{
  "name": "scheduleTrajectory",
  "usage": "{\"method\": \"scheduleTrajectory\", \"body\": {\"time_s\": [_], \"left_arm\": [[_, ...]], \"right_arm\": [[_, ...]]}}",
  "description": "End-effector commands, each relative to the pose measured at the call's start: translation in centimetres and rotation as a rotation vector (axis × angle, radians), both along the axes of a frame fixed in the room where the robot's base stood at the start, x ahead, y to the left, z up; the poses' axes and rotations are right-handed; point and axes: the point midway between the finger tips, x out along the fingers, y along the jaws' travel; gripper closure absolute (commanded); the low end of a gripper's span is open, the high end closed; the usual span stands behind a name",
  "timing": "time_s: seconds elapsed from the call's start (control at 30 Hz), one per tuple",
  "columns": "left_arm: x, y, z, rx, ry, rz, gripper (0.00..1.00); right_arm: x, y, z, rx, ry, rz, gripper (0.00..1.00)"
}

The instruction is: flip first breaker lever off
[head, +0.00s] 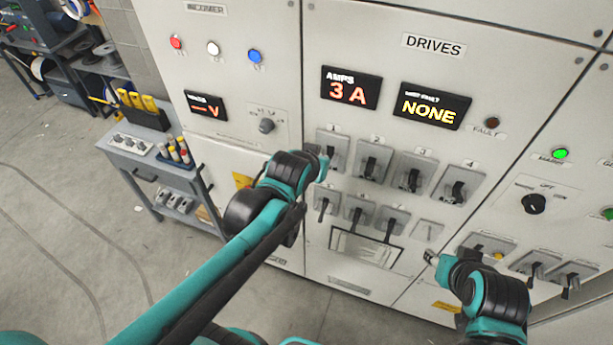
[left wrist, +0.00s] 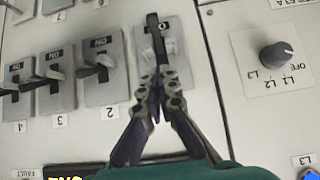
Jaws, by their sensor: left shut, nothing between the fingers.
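The first breaker, labelled 1, is a grey plate (head: 328,143) at the left end of the upper breaker row, partly hidden by my left gripper in the head view. In the left wrist view, which is upside down, its dark lever (left wrist: 153,35) points toward the top of the picture. My left gripper (left wrist: 158,75) is shut and empty, its tips at the base end of that lever; I cannot tell whether they touch it. The left gripper (head: 318,163) reaches the panel in the head view. My right gripper (head: 430,257) is low at the right, its fingers too small to judge.
Breakers 2 (head: 374,157), 3 (head: 413,173) and 4 (head: 457,184) stand to the right. A lower row of levers (head: 358,213) sits close beneath. A rotary knob (head: 266,126) is to the left. A grey tool cart (head: 150,165) stands beside the cabinet, with open floor in front.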

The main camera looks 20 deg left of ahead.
Motion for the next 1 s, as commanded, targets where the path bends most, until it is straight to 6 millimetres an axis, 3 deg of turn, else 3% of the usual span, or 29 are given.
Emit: {"method": "scheduleTrajectory", "body": {"time_s": [0.03,0.6,1.0], "left_arm": [[-0.3,0.0,0.9,0.0,-0.001,0.0,1.0],[-7.9,0.3,3.2,-0.001,0.0,-0.001,1.0],[-9.4,0.3,3.7,0.001,0.0,-0.001,1.0]], "right_arm": [[0.0,0.0,0.6,0.0,0.0,0.0,0.6],[0.0,0.0,0.9,0.0,0.0,0.0,0.6],[0.0,0.0,1.0,0.0,0.0,0.0,0.6]]}}
